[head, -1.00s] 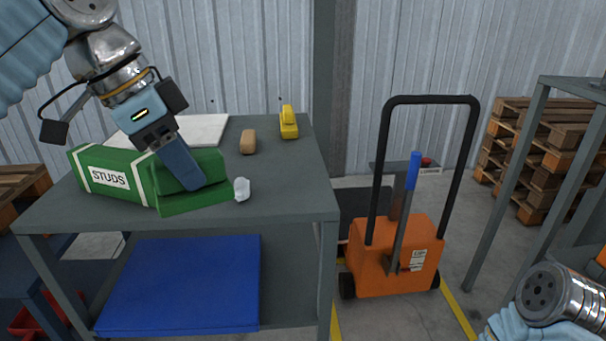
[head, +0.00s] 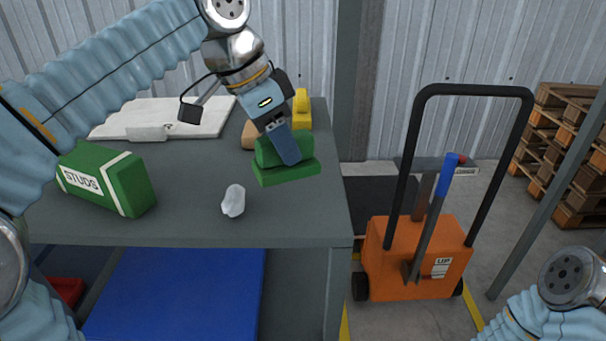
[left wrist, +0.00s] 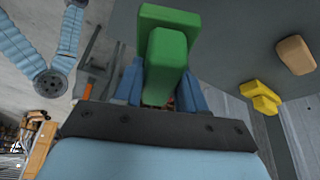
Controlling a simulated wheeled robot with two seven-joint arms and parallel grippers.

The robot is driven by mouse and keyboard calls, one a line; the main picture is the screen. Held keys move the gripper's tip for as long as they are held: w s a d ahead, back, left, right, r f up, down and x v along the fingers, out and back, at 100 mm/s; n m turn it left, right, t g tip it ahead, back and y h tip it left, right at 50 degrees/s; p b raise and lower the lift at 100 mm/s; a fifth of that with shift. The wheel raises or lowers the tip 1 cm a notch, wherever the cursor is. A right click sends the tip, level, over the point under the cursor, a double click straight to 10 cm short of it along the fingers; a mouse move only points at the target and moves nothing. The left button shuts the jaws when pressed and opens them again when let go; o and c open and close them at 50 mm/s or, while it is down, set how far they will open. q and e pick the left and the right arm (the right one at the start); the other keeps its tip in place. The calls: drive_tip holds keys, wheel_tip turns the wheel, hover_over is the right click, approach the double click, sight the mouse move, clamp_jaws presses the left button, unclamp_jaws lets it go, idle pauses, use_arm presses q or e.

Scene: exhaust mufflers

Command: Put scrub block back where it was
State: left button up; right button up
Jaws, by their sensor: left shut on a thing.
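A green block with a raised grip (head: 268,172), which looks like the scrub block, is held in my left gripper (head: 290,153) at the right part of the grey workbench. In the left wrist view the green block (left wrist: 167,50) sits between the two blue fingers of the left gripper (left wrist: 160,85), shut on its grip. I cannot tell whether its base touches the bench or hangs just above it. My right gripper is out of view; only part of my right arm shows at the lower right.
On the workbench (head: 180,215) are a green STUDS box (head: 135,185), a crumpled white lump (head: 233,201), a tan block (head: 248,135), a yellow object (head: 302,108) and a white board (head: 190,113). An orange cart (head: 420,258) stands right of the bench.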

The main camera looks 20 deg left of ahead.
sight(302, 170)
use_arm(q)
drive_tip(key=f, duration=0.1)
drive_tip(key=w+d+f, duration=0.1)
drive_tip(key=shift+w+d+f, duration=0.25)
drive_tip(key=shift+f, duration=0.15)
drive_tip(key=x, duration=0.4)
drive_tip(key=shift+a+f+b, duration=0.1)
drive_tip(key=shift+b, duration=0.3)
drive_tip(key=shift+f, duration=0.45)
drive_tip(key=o, duration=1.2)
